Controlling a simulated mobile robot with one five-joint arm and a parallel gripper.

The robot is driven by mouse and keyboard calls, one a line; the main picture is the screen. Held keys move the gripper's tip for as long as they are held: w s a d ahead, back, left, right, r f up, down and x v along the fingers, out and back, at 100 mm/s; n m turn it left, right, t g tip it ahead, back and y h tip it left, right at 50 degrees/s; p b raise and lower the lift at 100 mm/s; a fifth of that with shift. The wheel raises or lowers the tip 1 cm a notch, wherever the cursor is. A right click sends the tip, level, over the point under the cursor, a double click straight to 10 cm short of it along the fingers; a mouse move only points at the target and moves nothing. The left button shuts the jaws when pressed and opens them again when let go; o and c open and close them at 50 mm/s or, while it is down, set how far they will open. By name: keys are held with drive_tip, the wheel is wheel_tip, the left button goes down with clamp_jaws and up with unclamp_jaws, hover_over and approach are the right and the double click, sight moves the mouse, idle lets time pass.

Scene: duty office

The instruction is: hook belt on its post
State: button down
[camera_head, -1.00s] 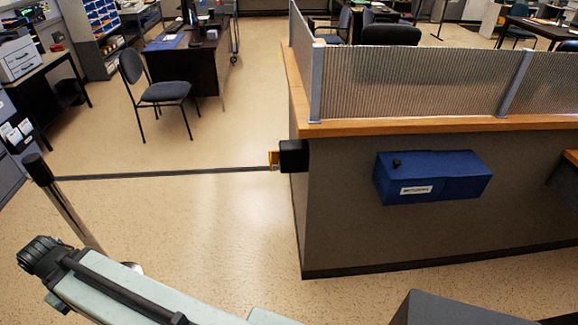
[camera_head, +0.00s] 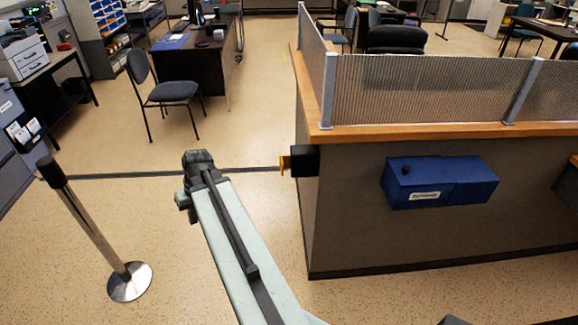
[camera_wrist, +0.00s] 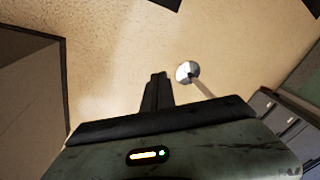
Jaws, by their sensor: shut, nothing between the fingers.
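The chrome post (camera_head: 95,232) with a black top stands at the left on a round base. The post's base (camera_wrist: 187,72) also shows in the wrist view, right of my fingers. A black belt housing (camera_head: 304,161) sits on the counter's left corner, with a small yellow tab (camera_head: 283,165), perhaps the belt's end, at its left side. My gripper (camera_head: 198,158) points away between post and housing, apart from both; its fingers are hidden there. In the wrist view my gripper (camera_wrist: 158,78) is shut and empty.
A dark line (camera_head: 120,175) crosses from behind the post toward the housing; I cannot tell whether it is belt or floor strip. A counter (camera_head: 350,215) with a blue box (camera_head: 440,185) stands right. A chair (camera_head: 172,90) is beyond. The floor around the post is clear.

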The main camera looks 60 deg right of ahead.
drive_tip(key=s+d+r+m+t+p, duration=0.1)
drive_tip(key=s+d+r+m, duration=0.15)
drive_tip(key=d, duration=0.55)
drive_tip(key=s+d+r+m+t+p, duration=0.1)
drive_tip(key=s+d, duration=0.3)
drive_tip(key=d, duration=0.4)
drive_tip(key=m+t+h+p, duration=0.2)
drive_tip(key=m+t+h, duration=0.1)
drive_tip(key=m+h, duration=0.1)
approach(285, 166)
drive_tip(key=s+a+r, duration=0.2)
drive_tip(key=s+r, duration=0.1)
drive_tip(key=s, duration=0.5)
drive_tip(key=shift+y, duration=0.3)
drive_tip(key=b+x, duration=0.4)
drive_tip(key=x, duration=0.1)
drive_tip(key=b+x, duration=0.4)
drive_tip(key=x, duration=0.1)
drive_tip(key=shift+s+d+f+b, duration=0.1)
drive_tip(key=shift+d+f+b, duration=0.05)
drive_tip(key=shift+f+b, duration=0.3)
drive_tip(key=shift+w+a+r+p, duration=0.25)
drive_tip(key=shift+w+a+p, duration=0.1)
drive_tip(key=shift+w, duration=0.25)
drive_tip(key=shift+w+a+r+p, duration=0.25)
drive_tip(key=shift+w+a, duration=0.05)
drive_tip(key=shift+w, duration=0.3)
drive_tip(key=shift+w+a, duration=0.25)
drive_tip(key=shift+w, duration=0.3)
